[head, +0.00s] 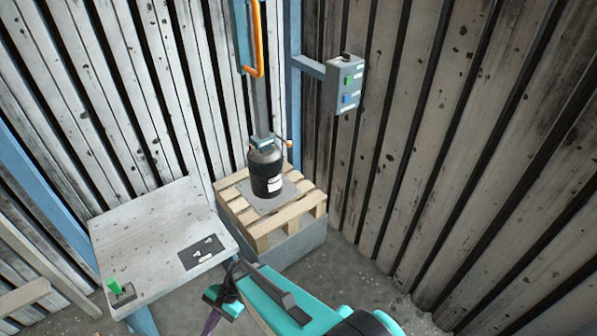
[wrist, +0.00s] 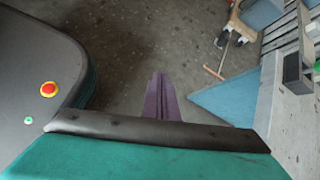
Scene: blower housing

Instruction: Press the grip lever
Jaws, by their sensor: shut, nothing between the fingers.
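A dark grey canister (head: 265,172) with a white label stands upright on a metal plate on the pallet in the head view. A small teal head piece (head: 262,141) and a thin orange-tipped part (head: 288,143) sit at its top; I cannot tell for sure which piece is the grip lever. My gripper (head: 210,321) is low in the head view, in front of the bench's near right corner, well apart from the canister. In the wrist view its purple fingers (wrist: 162,97) are together and empty, above the floor. The canister is not visible there.
A wooden pallet (head: 236,213) rests on a grey block. A pale bench (head: 145,228) with a green part (head: 113,287) stands left. A grey button box (head: 348,85) and a bent orange bar (head: 258,40) are above. Slatted walls close the corner; floor at right is free.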

